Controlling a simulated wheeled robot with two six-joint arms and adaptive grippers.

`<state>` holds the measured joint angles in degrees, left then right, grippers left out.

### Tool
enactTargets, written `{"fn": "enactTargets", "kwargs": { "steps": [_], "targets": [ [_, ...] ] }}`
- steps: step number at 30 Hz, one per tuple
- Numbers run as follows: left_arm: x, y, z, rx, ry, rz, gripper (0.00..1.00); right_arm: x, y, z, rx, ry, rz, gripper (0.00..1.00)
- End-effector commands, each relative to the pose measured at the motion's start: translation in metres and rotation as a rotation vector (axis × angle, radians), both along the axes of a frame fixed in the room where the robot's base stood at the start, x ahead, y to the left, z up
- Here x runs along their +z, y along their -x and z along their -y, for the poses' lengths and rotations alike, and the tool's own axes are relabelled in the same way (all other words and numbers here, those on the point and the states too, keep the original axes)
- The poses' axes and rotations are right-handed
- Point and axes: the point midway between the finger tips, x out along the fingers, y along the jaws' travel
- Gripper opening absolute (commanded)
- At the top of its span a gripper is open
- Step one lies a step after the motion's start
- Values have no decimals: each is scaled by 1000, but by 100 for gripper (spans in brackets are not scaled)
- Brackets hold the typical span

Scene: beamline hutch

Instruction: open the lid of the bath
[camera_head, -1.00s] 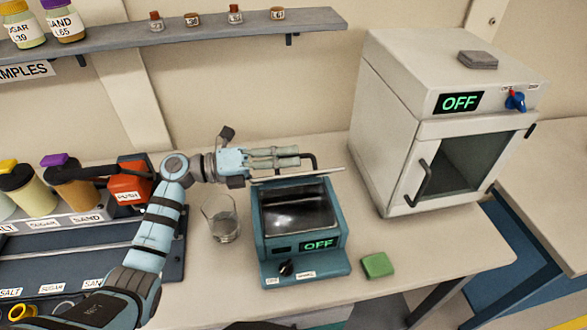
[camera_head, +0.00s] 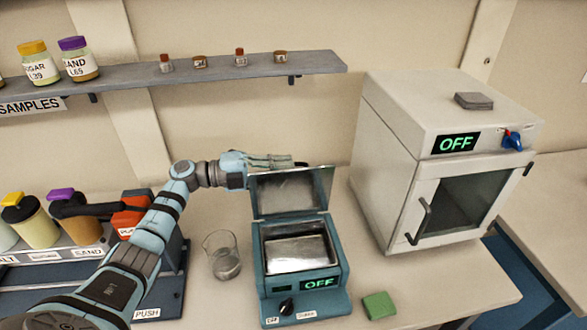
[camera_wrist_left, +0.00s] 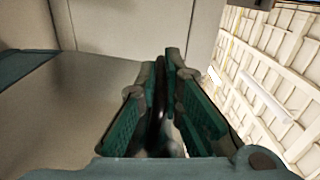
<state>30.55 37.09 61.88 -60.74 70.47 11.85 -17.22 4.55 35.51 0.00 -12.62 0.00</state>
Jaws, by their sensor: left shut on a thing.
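The bath (camera_head: 303,284) is a teal box with an open metal basin, standing on the bench, and its display reads OFF. Its lid (camera_head: 291,190) stands raised, close to upright, along the back edge of the basin. My left gripper (camera_head: 280,162) is at the top of the lid, shut on the dark lid handle. In the left wrist view the fingers (camera_wrist_left: 170,105) close around the dark handle bar (camera_wrist_left: 158,100), and the grey underside or face of the lid fills the left. My right gripper is not in view.
A glass beaker (camera_head: 222,256) stands just left of the bath. A green block (camera_head: 379,305) lies to its right. A white oven (camera_head: 440,170) marked OFF stands at the right. A shelf (camera_head: 200,82) with small jars runs above.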

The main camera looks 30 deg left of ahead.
Motion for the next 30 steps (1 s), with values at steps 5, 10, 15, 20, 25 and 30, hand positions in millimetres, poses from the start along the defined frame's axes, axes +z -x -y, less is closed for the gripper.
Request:
{"fn": "enactTargets", "kwargs": {
  "steps": [5, 10, 15, 20, 25, 30],
  "targets": [
    [1, 0, -2, 4, 3, -3, 0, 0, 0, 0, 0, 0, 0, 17],
    [1, -1, -2, 3, 2, -2, 0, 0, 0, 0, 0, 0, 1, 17],
    [1, -1, 0, 1, 2, -1, 29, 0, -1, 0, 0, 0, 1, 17],
    [1, -1, 0, 1, 1, -2, 29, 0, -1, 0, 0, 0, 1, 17],
    [0, -1, 0, 0, 1, -2, 29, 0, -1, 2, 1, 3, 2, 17],
    [0, -1, 3, -4, -3, 4, 29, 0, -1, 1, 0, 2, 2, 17]
  ]
}}
